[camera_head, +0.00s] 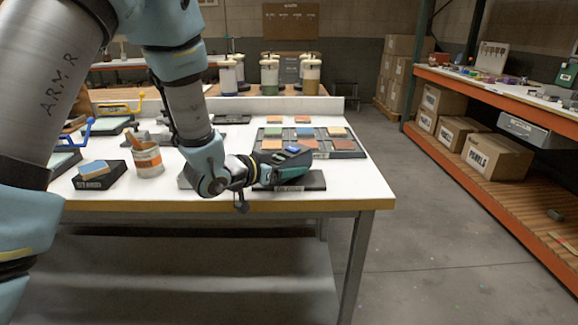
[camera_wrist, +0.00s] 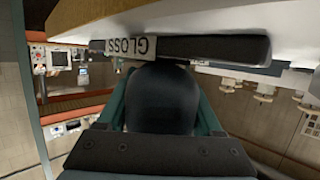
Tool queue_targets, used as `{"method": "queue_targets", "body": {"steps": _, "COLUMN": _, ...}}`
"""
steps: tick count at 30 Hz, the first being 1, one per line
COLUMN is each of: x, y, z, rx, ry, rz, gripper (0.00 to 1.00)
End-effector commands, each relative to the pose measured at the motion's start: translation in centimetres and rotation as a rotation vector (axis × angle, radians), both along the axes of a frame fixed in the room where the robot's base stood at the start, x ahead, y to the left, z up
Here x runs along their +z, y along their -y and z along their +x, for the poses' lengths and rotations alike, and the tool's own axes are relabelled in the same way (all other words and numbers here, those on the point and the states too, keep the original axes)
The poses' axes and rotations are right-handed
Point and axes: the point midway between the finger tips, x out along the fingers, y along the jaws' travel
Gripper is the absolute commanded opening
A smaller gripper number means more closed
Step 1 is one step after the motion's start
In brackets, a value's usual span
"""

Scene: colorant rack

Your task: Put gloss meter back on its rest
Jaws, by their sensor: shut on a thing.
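The gloss meter is a dark, rounded body (camera_wrist: 162,98) between the two teal fingers of my gripper (camera_wrist: 162,78) in the wrist view. My gripper (camera_head: 286,171) is shut on it at the front right of the white table in the head view, where fingers and wrist partly hide it. The rest is a low black block (camera_head: 312,183) near the table's front edge, right beside and under the gripper. In the wrist view the rest (camera_wrist: 225,48) shows with an upside-down GLOSS label, just beyond the meter. I cannot tell whether the two touch.
A black tray (camera_head: 350,154) of coloured tiles lies behind the gripper. A tin (camera_head: 148,162) with a brush and a black block (camera_head: 100,180) with a blue-topped piece stand to the left. The white table's (camera_head: 365,185) right front corner is clear.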

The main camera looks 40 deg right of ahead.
Motion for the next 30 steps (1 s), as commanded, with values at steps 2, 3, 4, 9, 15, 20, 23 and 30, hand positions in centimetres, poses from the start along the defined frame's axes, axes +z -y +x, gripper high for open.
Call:
{"method": "queue_targets", "body": {"steps": 2, "x": 0.2, "y": 0.0, "z": 0.0, "rx": 0.0, "ry": 0.001, "rz": -0.003, "gripper": 0.0}}
{"method": "queue_targets", "body": {"steps": 3, "x": 0.2, "y": 0.0, "z": 0.0, "rx": 0.0, "ry": 0.001, "rz": -0.003, "gripper": 0.0}}
{"method": "queue_targets", "body": {"steps": 4, "x": 0.1, "y": 0.1, "z": 0.0, "rx": 0.0, "ry": 0.001, "rz": -0.003, "gripper": 0.0}}
{"method": "queue_targets", "body": {"steps": 9, "x": -0.3, "y": 0.0, "z": 0.0, "rx": 0.0, "ry": 0.0, "rz": -0.001, "gripper": 0.71}}
{"method": "queue_targets", "body": {"steps": 15, "x": -0.2, "y": 0.0, "z": 0.0, "rx": -0.001, "ry": 0.0, "rz": -0.001, "gripper": 0.93}}
{"method": "queue_targets", "body": {"steps": 20, "x": -0.2, "y": 0.0, "z": 0.0, "rx": 0.0, "ry": 0.0, "rz": -0.001, "gripper": 0.97}}
{"method": "queue_targets", "body": {"steps": 23, "x": -0.2, "y": 0.0, "z": 0.0, "rx": 0.0, "ry": 0.0, "rz": -0.001, "gripper": 0.97}}
{"method": "queue_targets", "body": {"steps": 30, "x": 0.5, "y": -1.7, "z": 0.0, "rx": 0.003, "ry": 0.0, "rz": -0.001, "gripper": 0.97}}
